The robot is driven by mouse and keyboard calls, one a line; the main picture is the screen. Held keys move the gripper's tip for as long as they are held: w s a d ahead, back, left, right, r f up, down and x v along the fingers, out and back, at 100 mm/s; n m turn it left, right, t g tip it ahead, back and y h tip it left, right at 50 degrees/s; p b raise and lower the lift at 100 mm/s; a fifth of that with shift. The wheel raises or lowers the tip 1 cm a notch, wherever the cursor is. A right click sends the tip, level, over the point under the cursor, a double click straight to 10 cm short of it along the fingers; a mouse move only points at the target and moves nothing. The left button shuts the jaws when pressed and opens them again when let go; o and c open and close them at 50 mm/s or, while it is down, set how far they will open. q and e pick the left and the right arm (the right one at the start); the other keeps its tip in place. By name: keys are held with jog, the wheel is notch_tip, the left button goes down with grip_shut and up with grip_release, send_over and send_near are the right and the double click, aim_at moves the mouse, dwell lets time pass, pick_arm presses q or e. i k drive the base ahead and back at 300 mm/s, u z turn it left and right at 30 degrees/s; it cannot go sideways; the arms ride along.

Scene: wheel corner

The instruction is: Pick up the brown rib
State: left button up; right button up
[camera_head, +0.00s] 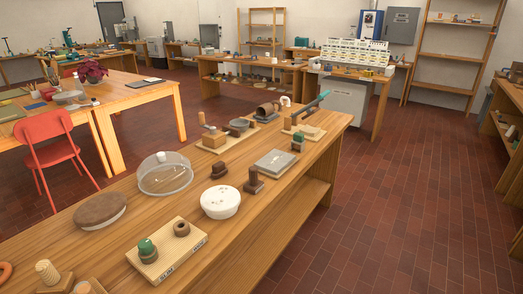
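No gripper or arm of mine shows in the head view. I cannot tell for sure which thing is the brown rib. Several small brown things lie on the long wooden bench (285,220). A brown ring-like piece (181,229) sits on a pale board (170,262) beside a green-topped piece (147,249). A dark brown lumpy piece (219,170) lies behind the white round pot (220,203). A dark upright block on a base (253,181) stands to the right of it. A brown rounded piece (267,109) lies near the far end.
A clear dome (165,176) and a brown round disc (100,210) stand on the bench's left side. A grey flat slab (275,163) lies at its right. A red chair (52,150) and another table (140,93) are at left. The tiled floor (400,190) is clear at right.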

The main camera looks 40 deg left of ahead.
aim_at(219, 169)
jog(key=i, duration=2.15)
jog(key=u, duration=0.7)
